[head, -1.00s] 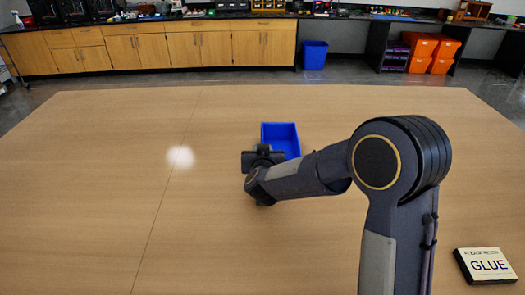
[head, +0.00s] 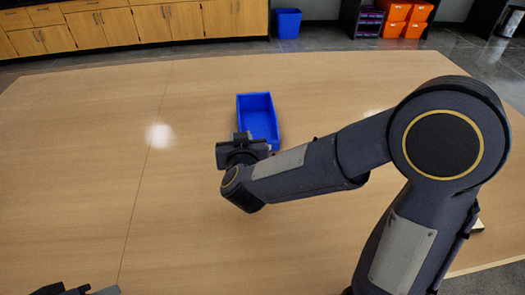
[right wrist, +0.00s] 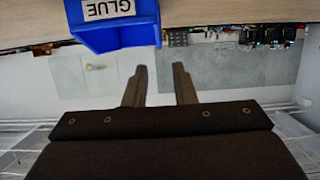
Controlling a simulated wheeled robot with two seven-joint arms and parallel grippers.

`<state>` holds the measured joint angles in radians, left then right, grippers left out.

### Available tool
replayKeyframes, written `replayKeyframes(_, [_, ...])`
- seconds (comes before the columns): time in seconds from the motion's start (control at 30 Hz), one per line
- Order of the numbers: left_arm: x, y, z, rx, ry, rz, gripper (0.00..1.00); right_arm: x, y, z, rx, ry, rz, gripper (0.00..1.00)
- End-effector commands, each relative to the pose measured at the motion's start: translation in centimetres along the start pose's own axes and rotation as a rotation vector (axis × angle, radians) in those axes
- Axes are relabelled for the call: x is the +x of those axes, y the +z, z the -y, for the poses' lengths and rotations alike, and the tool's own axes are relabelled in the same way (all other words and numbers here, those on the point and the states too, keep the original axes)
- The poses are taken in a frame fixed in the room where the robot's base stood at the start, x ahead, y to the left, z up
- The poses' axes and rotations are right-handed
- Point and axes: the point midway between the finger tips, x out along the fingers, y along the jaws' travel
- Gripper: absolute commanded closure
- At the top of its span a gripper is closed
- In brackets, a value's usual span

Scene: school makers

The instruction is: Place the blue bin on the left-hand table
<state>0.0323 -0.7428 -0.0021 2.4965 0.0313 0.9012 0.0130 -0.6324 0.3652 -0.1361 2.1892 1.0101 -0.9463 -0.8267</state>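A small open blue bin (head: 258,122) stands on the wide wooden table (head: 90,150). My right gripper (head: 243,146) is at the near left end of the bin, and the arm partly hides that end. In the right wrist view, the bin (right wrist: 118,36) with a white GLUE label is above and left of the fingers. The two fingers of my right gripper (right wrist: 160,68) are apart with nothing between them. Whether they touch the bin I cannot tell. Part of my left arm's end (head: 75,290) shows at the bottom left edge, its fingers unclear.
The tabletop around the bin is clear. Beyond the table are wooden cabinets (head: 165,22), a larger blue bin (head: 288,22) on the floor and orange crates (head: 405,18).

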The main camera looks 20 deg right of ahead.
Motion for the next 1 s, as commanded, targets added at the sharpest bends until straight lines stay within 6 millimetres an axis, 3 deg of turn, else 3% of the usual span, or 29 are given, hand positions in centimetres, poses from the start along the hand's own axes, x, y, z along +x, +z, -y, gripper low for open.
replayKeyframes(0.17, [0.0,0.0,0.0,0.000,0.000,0.000,0.64,-0.1,-0.2,-0.1,0.019,-0.020,0.006,0.76])
replayKeyframes(0.33, [0.0,0.0,0.0,0.000,0.000,0.000,0.64,-1.2,-1.5,-0.9,0.139,-0.179,0.055,0.76])
replayKeyframes(0.57, [0.0,0.0,0.0,0.000,0.000,0.000,0.64,-7.2,-1.7,-3.2,0.267,-0.471,0.222,0.76])
replayKeyframes(0.77, [0.0,0.0,0.0,0.000,0.000,0.000,0.64,-14.2,2.2,-7.0,0.256,-0.553,0.454,0.76])
replayKeyframes(1.0, [0.0,0.0,0.0,0.000,0.000,0.000,0.64,-21.0,8.5,-11.8,0.220,-0.437,0.727,0.76])
